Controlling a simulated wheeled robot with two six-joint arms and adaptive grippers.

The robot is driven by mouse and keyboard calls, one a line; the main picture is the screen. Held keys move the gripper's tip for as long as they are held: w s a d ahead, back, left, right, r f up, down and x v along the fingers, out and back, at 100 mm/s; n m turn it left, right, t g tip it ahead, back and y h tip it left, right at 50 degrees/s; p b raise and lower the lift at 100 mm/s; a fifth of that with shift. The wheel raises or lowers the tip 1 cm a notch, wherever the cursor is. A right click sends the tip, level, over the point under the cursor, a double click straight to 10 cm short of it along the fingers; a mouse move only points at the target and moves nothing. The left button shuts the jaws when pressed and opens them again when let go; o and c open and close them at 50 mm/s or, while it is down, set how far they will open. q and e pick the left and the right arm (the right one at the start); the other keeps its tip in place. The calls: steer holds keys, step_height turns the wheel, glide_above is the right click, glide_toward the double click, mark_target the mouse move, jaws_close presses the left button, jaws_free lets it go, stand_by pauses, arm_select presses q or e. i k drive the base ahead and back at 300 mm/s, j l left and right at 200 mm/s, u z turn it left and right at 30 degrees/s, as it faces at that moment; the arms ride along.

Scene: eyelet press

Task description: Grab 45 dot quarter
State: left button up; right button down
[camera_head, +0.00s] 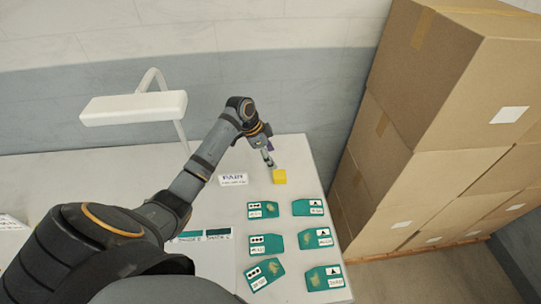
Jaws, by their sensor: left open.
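Several green quarter pieces lie flat on the white table in two columns. The left column's labels carry dots: a far piece (263,210), a middle piece (267,245) and a near, tilted piece (265,274). The right column's labels carry triangles: a far piece (308,207), a middle piece (315,238) and a near piece (324,278). The sizes are too small to read, so I cannot tell which is 45. My left gripper (268,157) is open above the table's far side, beyond the pieces and close to a yellow block. My right gripper is out of view.
The yellow block (279,177) stands on the table behind the pieces. A white sign (233,180) is left of it. Dark green strips (218,234) lie left of the pieces. A white lamp (133,107) stands at the back left. Stacked cartons (420,130) rise right of the table.

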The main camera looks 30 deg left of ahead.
mark_target(268, 245)
steer(key=k+l, duration=0.75)
steer(key=k, duration=0.15)
steer(key=k+l, duration=0.7)
steer(key=k, duration=0.15)
